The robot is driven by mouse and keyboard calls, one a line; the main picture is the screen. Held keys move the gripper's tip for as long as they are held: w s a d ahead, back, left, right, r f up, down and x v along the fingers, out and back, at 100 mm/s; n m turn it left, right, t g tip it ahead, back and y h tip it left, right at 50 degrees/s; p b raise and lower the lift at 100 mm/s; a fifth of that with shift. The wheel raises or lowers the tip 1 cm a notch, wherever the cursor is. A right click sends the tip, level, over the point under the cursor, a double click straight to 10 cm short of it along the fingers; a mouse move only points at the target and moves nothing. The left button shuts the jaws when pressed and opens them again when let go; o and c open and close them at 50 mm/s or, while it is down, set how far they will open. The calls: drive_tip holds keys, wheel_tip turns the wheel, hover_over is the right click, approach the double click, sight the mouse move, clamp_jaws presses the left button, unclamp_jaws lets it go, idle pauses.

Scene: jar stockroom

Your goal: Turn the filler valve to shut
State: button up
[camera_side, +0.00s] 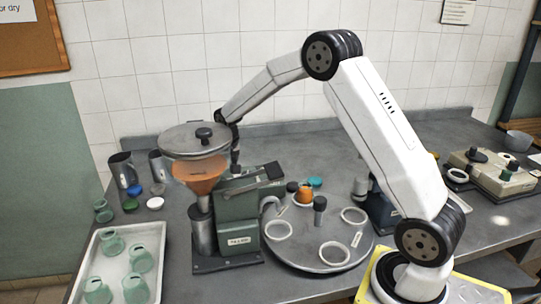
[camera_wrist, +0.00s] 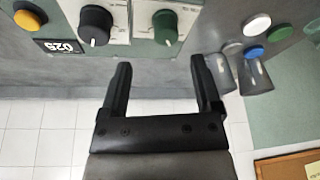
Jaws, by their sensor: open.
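The green filler (camera_side: 238,215) stands left of centre in the side view, with an orange-filled hopper (camera_side: 200,172) above it. In the wrist view, its panel seems to carry a black knob (camera_wrist: 95,24) and a green knob (camera_wrist: 167,27) on pale plates, each with a white pointer mark. Which knob is the valve I cannot tell. My gripper (camera_wrist: 161,62) is open and empty, its fingers pointing toward the panel, nearest the green knob and apart from it. In the side view my gripper (camera_side: 235,160) is mostly hidden by the filler and hopper.
A round turntable (camera_side: 318,255) with rings and small jars lies right of the filler. A white tray (camera_side: 118,232) of green jars is at left. Metal cups (camera_side: 124,172) and loose lids (camera_side: 155,203) stand behind the tray. The tiled wall is close behind.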

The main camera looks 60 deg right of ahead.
drive_tip(key=shift+w+a+f+t, duration=0.1)
drive_tip(key=shift+w+f+t, duration=0.05)
drive_tip(key=shift+w+t, duration=0.25)
drive_tip(key=shift+f, duration=0.1)
drive_tip(key=shift+x, duration=3.8)
clamp_jaws()
drive_tip(key=shift+n+y, duration=0.5)
drive_tip(key=shift+n, duration=1.2)
unclamp_jaws()
